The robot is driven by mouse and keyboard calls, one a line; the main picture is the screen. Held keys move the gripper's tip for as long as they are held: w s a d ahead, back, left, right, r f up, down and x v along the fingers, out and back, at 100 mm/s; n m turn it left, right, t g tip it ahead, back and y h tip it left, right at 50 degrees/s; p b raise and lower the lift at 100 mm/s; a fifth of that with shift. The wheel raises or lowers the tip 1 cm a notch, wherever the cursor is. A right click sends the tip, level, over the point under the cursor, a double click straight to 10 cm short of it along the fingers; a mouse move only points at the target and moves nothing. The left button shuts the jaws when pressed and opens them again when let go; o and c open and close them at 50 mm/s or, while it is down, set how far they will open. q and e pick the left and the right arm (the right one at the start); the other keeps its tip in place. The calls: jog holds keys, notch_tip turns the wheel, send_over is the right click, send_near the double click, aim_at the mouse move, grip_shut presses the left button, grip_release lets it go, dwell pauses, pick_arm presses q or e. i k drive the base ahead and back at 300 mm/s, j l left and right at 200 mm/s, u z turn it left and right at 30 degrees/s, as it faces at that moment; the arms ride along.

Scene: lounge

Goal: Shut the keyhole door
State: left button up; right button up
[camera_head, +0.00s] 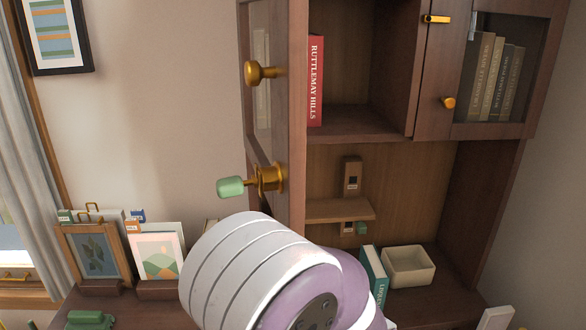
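The keyhole door (296,120) is a dark wooden cabinet door on the left of the upper cabinet. It stands open, swung out towards me and seen almost edge-on. It has a glass pane, a brass knob (262,73) and, lower down, a brass keyhole plate (269,178) with a green-headed key (231,187) sticking out to the left. The cabinet compartment (355,60) beside it is exposed. A white and purple link of my arm covers the bottom middle, just below the door, and hides its lower surroundings. Neither gripper shows.
A red book (316,80) stands inside the open compartment. The right glass door (432,75) is shut, with books behind it. A teal book (373,272) and a cream bin (409,267) stand on the lower shelf. Picture frames (94,254) stand at the lower left.

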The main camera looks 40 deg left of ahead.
aim_at(287, 72)
jog(key=k+j+u, duration=0.1)
jog(key=u, duration=1.55)
jog(key=j, duration=0.1)
